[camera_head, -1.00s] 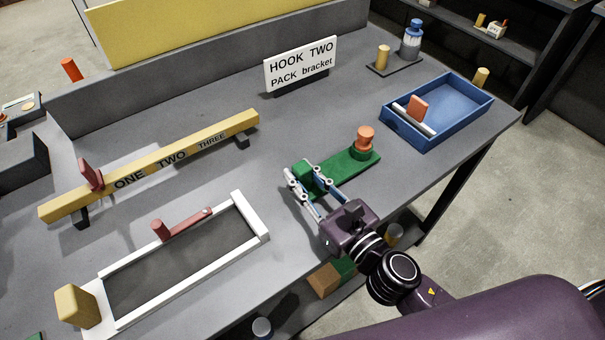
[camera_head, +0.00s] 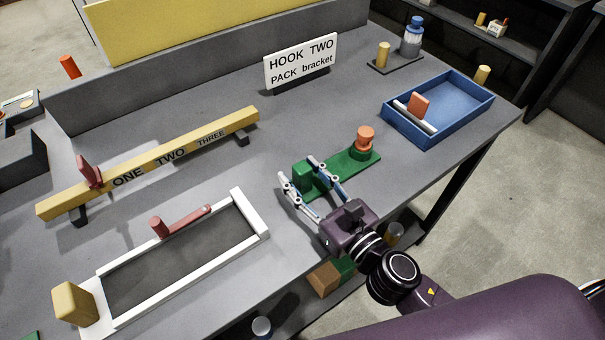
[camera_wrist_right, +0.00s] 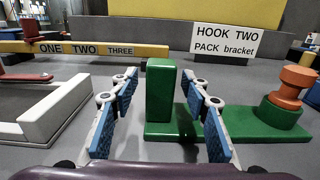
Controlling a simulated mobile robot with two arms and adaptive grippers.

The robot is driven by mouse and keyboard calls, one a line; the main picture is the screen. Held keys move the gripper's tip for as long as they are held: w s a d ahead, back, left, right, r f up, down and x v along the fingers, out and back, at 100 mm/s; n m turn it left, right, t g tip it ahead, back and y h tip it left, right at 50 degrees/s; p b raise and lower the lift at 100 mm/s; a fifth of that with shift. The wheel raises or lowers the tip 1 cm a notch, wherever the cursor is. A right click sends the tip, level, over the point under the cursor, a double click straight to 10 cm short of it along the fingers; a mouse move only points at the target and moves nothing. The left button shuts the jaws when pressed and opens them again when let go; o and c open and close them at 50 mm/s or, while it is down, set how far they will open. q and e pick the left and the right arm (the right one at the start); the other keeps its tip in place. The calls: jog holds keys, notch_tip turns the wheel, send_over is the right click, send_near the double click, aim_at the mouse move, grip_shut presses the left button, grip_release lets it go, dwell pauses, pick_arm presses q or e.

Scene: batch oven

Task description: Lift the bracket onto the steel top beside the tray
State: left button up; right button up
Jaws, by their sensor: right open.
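The green bracket (camera_head: 345,170) lies on the grey steel top (camera_head: 225,185), near its front edge. It has a flat base, an upright green block (camera_wrist_right: 160,92) at one end and an orange knob (camera_head: 365,137) at the other. My right gripper (camera_head: 298,168) is open, with one finger on each side of the upright block. In the right wrist view, gaps show between the block and both fingers (camera_wrist_right: 160,108). The blue tray (camera_head: 468,117) stands to the right of the bracket and holds an orange piece and a white bar. My left gripper is not in view.
A white-framed dark panel (camera_head: 265,222) with a red handle lies to the left. A yellow bar (camera_head: 215,132) marked ONE, TWO, THREE stands behind it. A sign (camera_head: 301,62) reads HOOK TWO, PACK bracket. The top between sign and bracket is bare.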

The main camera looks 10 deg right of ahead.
jog(key=shift+s+f, duration=0.1)
jog(key=shift+f, duration=0.05)
jog(key=v, duration=1.1)
jog(key=shift+s+d, duration=0.2)
jog(key=shift+s, duration=0.15)
jog(key=shift+s, duration=0.1)
dwell(0.8)
